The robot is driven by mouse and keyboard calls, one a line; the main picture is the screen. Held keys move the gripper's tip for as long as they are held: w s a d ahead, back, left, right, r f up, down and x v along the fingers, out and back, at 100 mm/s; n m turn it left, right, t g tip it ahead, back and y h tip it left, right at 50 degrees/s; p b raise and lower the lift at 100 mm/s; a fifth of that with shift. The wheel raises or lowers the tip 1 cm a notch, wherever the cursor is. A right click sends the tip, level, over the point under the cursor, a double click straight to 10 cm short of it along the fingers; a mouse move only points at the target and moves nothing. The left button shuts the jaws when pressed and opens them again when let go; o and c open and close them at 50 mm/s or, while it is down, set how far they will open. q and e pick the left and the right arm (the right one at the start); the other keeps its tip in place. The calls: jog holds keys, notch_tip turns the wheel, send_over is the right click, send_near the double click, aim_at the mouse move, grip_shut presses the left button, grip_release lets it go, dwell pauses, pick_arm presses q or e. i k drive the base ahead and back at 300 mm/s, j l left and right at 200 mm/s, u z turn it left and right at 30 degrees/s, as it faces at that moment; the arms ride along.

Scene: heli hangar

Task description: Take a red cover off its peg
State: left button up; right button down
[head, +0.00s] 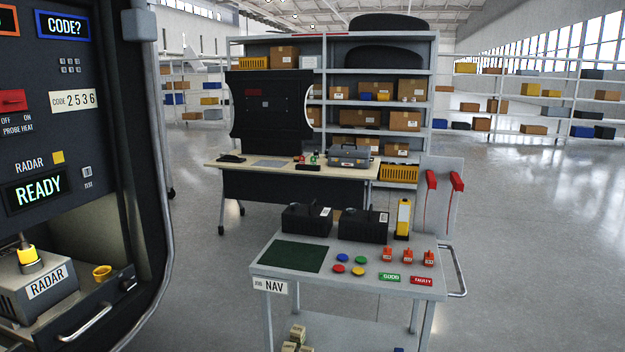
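Two red covers hang side by side on a grey upright panel (441,205) at the back right of the cart. The left red cover (431,180) and the right red cover (456,181) each have a thin red strip trailing down. The pegs are hidden behind the covers or too small to make out. Neither of my grippers is in view.
The grey cart (345,284) carries two black boxes (307,219), a yellow device (403,217), coloured discs and several small red-orange parts. A dark equipment rack (75,130) stands close on the left. A desk (290,167) is behind. The floor to the right is clear.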

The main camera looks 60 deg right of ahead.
aim_at(431, 181)
jog(key=z, duration=2.45)
jog(key=i+l+u, duration=0.2)
jog(key=i+l, duration=1.35)
jog(key=i, duration=0.15)
